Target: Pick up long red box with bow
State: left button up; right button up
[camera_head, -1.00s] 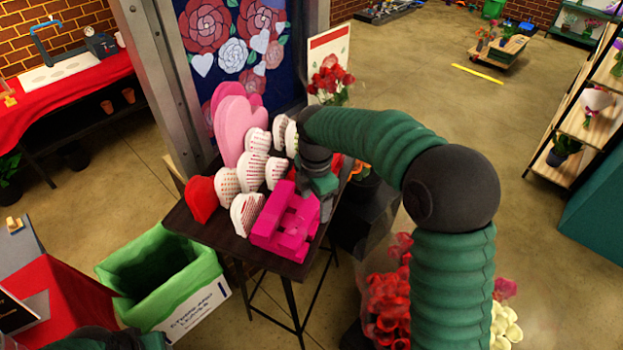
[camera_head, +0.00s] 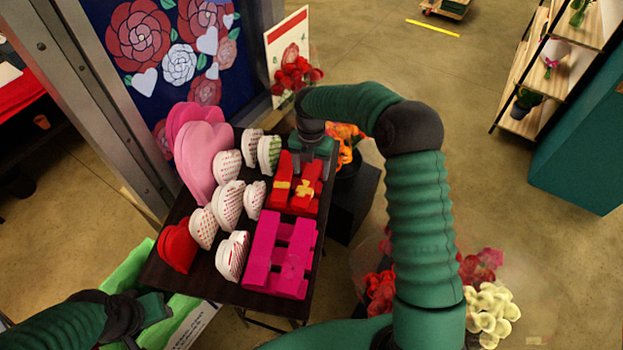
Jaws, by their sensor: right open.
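Red boxes with yellow ribbon and bow (camera_head: 304,188) lie side by side at the right back of the dark display table (camera_head: 210,288). Which one is the long box is hard to tell. My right gripper (camera_head: 312,152) is open, pointing down at the far end of these boxes and hiding part of them. I cannot tell whether its fingers touch a box. My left gripper (camera_head: 150,312) is low at the left, away from the boxes; its jaw opening is unclear.
Magenta blocky boxes (camera_head: 262,250) sit just in front. White heart boxes (camera_head: 229,203), a red heart (camera_head: 177,248) and pink hearts (camera_head: 200,155) fill the left side. Flowers (camera_head: 296,78) stand behind. A green-lined bin (camera_head: 130,270) is at lower left.

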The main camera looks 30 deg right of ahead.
aim_at(308, 180)
jog(key=f, duration=0.1)
jog(key=f+p, duration=0.1)
jog(key=f, duration=0.1)
jog(key=shift+w+a, duration=0.1)
jog(key=shift+a, duration=0.25)
jog(key=shift+a+f, duration=0.2)
jog(key=shift+s+a+r, duration=0.15)
jog(key=shift+s+a, duration=0.1)
jog(key=shift+s, duration=0.05)
jog(key=shift+c, duration=1)
jog(key=shift+w+d+f, duration=0.1)
jog(key=shift+d+f, duration=0.1)
jog(key=shift+d, duration=0.3)
jog(key=c, duration=1)
grip_shut()
pick_arm(q)
jog(key=shift+a+r, duration=0.5)
jog(key=shift+r, duration=0.3)
pick_arm(e)
jog(key=shift+a, duration=0.15)
pick_arm(q)
jog(key=shift+a, duration=0.15)
pick_arm(e)
jog(key=shift+a+r, duration=0.1)
jog(key=shift+r, duration=0.05)
